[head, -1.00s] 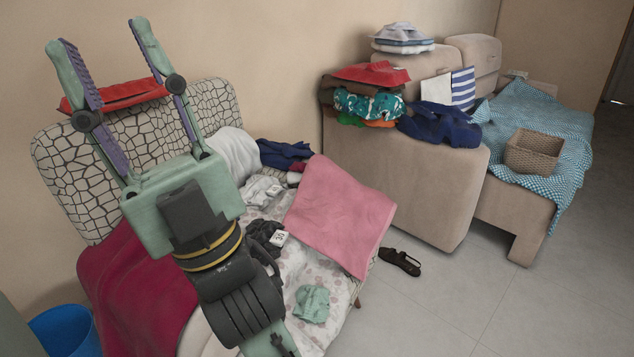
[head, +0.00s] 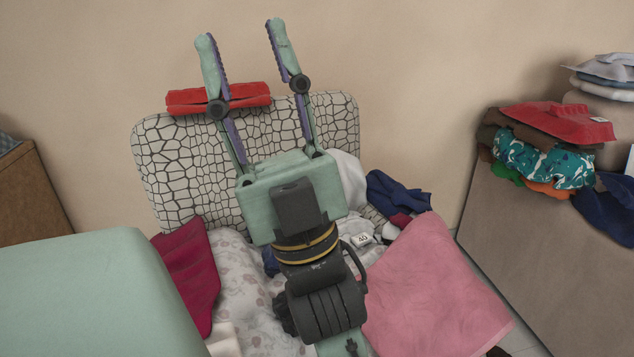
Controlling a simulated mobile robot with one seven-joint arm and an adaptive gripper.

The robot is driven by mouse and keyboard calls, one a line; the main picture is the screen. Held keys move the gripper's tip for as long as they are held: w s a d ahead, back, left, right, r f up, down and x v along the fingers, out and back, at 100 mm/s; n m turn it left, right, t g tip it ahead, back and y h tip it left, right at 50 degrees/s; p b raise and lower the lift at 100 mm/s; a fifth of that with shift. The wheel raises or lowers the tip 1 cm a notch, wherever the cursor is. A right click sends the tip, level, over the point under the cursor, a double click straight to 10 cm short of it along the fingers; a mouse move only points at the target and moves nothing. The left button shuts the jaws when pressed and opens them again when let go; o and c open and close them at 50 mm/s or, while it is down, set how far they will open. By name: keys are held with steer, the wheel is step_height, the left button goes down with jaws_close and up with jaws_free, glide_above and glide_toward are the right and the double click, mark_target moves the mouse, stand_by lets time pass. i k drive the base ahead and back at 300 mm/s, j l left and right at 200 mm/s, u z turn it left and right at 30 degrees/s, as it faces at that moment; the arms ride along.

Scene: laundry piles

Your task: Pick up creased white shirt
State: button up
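My gripper (head: 240,32) is raised in front of the patterned chair, its two fingers wide apart and nothing between them. A crumpled whitish cloth (head: 352,224) lies on the chair seat, just right of my gripper's base and partly hidden by my arm. A smoother white piece (head: 349,178) leans against the backrest behind it. I cannot tell for sure which of these is the creased white shirt. My gripper's fingertips are apart from both.
A pink cloth (head: 430,295) covers the seat's right side; a dark red cloth (head: 188,275) lies left. A red folded garment (head: 250,95) tops the backrest (head: 175,165). Navy cloth (head: 398,192) lies by the white piece. Folded clothes (head: 545,158) sit on the sofa (head: 520,235); a brown cabinet (head: 35,200) stands left.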

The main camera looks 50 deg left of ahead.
mark_target(358, 231)
steer(key=i+l+u, duration=0.15)
steer(key=u, duration=0.25)
steer(key=i+l+u, duration=0.25)
steer(key=u, duration=0.2)
steer(key=i+l+u, duration=0.2)
steer(key=l+u, duration=0.2)
steer(key=i+l+u, duration=0.15)
steer(key=l+u, duration=0.15)
steer(key=u, duration=0.15)
steer(key=l+u, duration=0.4)
steer(key=i+j, duration=0.05)
